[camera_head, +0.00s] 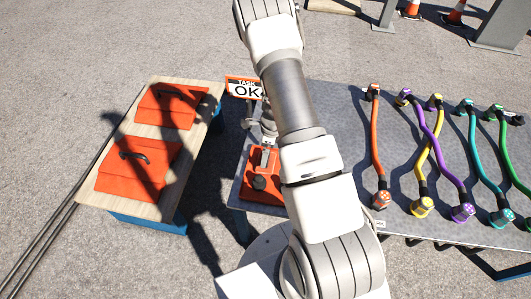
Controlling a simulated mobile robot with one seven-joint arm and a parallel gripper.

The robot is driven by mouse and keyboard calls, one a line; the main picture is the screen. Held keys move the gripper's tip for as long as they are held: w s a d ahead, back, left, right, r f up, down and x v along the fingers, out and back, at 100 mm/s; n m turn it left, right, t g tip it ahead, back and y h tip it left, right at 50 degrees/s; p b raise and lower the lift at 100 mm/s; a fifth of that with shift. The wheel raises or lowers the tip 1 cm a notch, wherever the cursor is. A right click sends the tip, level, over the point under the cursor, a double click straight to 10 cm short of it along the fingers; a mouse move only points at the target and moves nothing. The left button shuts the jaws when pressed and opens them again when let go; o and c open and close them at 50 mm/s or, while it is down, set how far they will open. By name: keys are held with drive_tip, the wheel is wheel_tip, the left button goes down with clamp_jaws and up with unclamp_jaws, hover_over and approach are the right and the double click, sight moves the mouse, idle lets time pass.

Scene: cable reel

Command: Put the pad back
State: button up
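Two flat orange pads lie on the light wooden top (190,97) of a small table at the left. The nearer pad (112,180) has a dark curved handle (133,156). The farther pad (160,108) is partly in my arm's shadow. A third orange piece (249,188), with a dark knob and a grey metal part on it, sits at the left end of the grey table, partly behind my arm. I cannot tell which of these is the task's pad. My gripper (266,127) seems to be mostly hidden behind my arm above that piece; its fingers do not show clearly.
A narrow gap separates the tables. Traffic cones (455,13) stand far behind.

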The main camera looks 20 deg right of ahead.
drive_tip(key=s+a+r+n+t+p, duration=0.1)
drive_tip(key=a+r+n, duration=0.25)
drive_tip(key=r, duration=0.85)
drive_tip(key=s+a+r+n+y+p, duration=0.15)
drive_tip(key=r+n, duration=0.25)
drive_tip(key=r, duration=0.7)
drive_tip(key=s+a+r+n+t, duration=0.1)
drive_tip(key=a+r+n, duration=0.25)
drive_tip(key=r, duration=0.85)
drive_tip(key=s+r+n+t+h, duration=0.2)
drive_tip(key=s+r+n, duration=1.1)
drive_tip(key=s, duration=0.5)
drive_tip(key=shift+a+r+n+t+h, duration=0.35)
drive_tip(key=shift+a+n+t, duration=0.05)
drive_tip(key=shift+a, duration=0.05)
